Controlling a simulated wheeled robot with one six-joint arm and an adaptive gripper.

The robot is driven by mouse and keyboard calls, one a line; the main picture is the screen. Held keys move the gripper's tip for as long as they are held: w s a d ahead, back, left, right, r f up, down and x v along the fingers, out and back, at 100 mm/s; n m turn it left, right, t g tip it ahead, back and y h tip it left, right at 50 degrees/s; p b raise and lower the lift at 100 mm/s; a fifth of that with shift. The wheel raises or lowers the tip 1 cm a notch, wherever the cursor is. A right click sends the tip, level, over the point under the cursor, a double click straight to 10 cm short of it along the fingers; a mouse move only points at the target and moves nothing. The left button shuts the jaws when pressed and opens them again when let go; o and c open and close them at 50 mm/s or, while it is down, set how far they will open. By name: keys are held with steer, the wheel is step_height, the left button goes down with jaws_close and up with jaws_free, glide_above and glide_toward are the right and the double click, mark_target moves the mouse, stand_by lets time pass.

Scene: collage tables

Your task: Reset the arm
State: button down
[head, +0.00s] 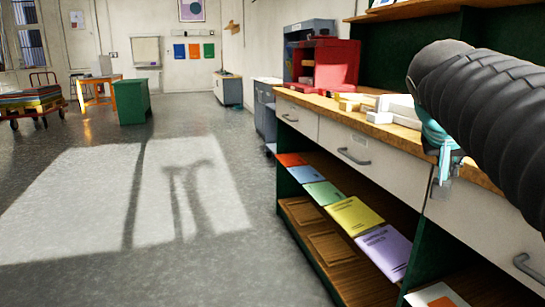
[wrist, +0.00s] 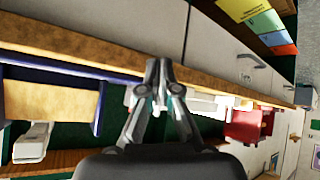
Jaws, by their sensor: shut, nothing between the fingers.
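My arm reaches in from the right edge of the head view, in front of the long workbench (head: 388,128). My gripper (head: 443,172) hangs pointing down by the bench's front edge, partly hidden by the arm. In the wrist view my gripper (wrist: 158,70) has its fingertips together, with nothing between them. The wooden bench edge (wrist: 90,42) runs behind the fingers there.
A red cabinet (head: 335,62) and pale blocks (head: 357,101) stand on the bench. Coloured booklets (head: 354,215) lie on the shelf below. Open grey floor (head: 100,220) lies left. A green box (head: 131,101) and an orange table (head: 84,86) stand farther back.

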steer(key=s+a+f+n+y, duration=0.2)
steer(key=s+a+f, duration=0.2)
steer(key=f, duration=0.4)
steer(key=s+a+f+n+y+p, duration=0.1)
steer(key=s+a+f+n+y, duration=0.1)
steer(key=s+a+f, duration=0.3)
steer(key=s+a+f+n+y, duration=0.2)
steer(key=s+a+f, duration=0.3)
steer(key=f, duration=0.5)
steer(key=shift+a+f+n+g+y, duration=0.3)
steer(key=shift+a+y, duration=0.1)
steer(key=shift+a, duration=0.65)
